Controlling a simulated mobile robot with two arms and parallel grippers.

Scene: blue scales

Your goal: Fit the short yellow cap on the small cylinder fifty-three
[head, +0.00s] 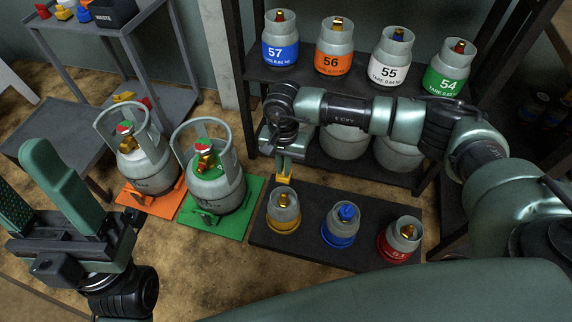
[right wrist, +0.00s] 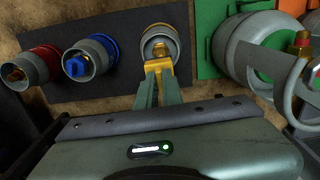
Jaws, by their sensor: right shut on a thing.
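My right gripper (head: 284,169) points down behind the small cylinder with the yellow base (head: 283,213), shut on the short yellow cap (head: 284,179). The right wrist view shows the cap (right wrist: 158,66) between the fingertips, overlapping the near edge of that cylinder's grey collar (right wrist: 146,47); I cannot tell whether they touch. This cylinder stands upright with a bare brass valve; its number is not readable. Beside it stand a small blue-based cylinder (head: 341,237) with a blue cap (head: 347,212) and a small red-based one (head: 395,249) with a brass valve. My left gripper (head: 50,190) is open and empty.
The small cylinders stand on a dark mat (head: 310,257). Left of it, two larger cylinders stand on a green platform (head: 238,225) and an orange platform (head: 133,197). A rack (head: 305,82) behind holds cylinders 57 to 54. A grey cart (head: 95,30) stands at upper left.

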